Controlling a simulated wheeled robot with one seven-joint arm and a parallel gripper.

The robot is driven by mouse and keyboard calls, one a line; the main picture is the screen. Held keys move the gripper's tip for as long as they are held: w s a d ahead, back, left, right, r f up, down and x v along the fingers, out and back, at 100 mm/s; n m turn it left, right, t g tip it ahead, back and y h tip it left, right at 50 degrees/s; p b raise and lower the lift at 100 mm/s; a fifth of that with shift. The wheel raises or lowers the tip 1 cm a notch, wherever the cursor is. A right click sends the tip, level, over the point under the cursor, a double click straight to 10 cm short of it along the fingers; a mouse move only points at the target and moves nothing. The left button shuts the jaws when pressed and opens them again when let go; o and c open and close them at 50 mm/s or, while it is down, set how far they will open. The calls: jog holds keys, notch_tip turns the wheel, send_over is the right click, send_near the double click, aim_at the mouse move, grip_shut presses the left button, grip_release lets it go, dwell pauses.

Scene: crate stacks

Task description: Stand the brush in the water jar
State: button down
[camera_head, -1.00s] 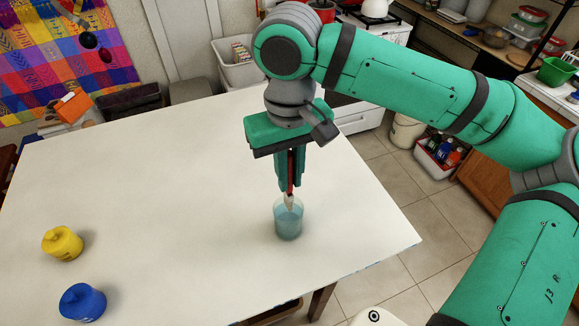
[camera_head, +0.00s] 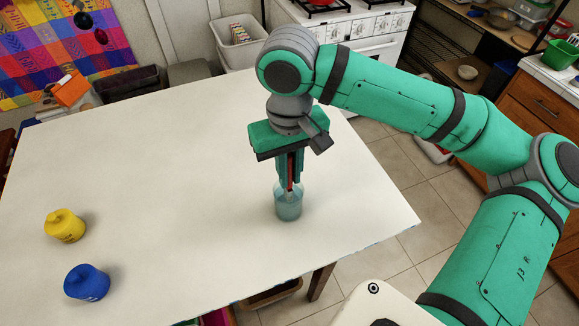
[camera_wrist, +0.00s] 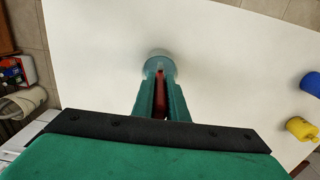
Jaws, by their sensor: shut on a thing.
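The water jar (camera_head: 289,208) is clear with bluish water and stands upright on the white table near its right side. My gripper (camera_head: 289,185) points down right over the jar, its fingertips at about the rim. It is shut on the red-handled brush (camera_head: 290,170), which is upright between the fingers. The brush's lower end is inside the jar's mouth; whether it touches the bottom is hidden. In the wrist view the red brush (camera_wrist: 161,106) lies between the two green fingers, with the jar (camera_wrist: 158,60) just beyond them.
A yellow pot (camera_head: 65,225) and a blue pot (camera_head: 87,282) stand at the left of the white table (camera_head: 150,150). The table is clear between them and the jar. The table's right edge is fairly near the jar.

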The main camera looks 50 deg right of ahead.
aim_at(289, 155)
jog(key=shift+f, duration=1.15)
dwell(0.6)
jog(key=c, duration=1.7)
grip_release()
jog(key=shift+o, duration=0.2)
jog(key=shift+r, duration=0.1)
jog(key=shift+r, duration=4.4)
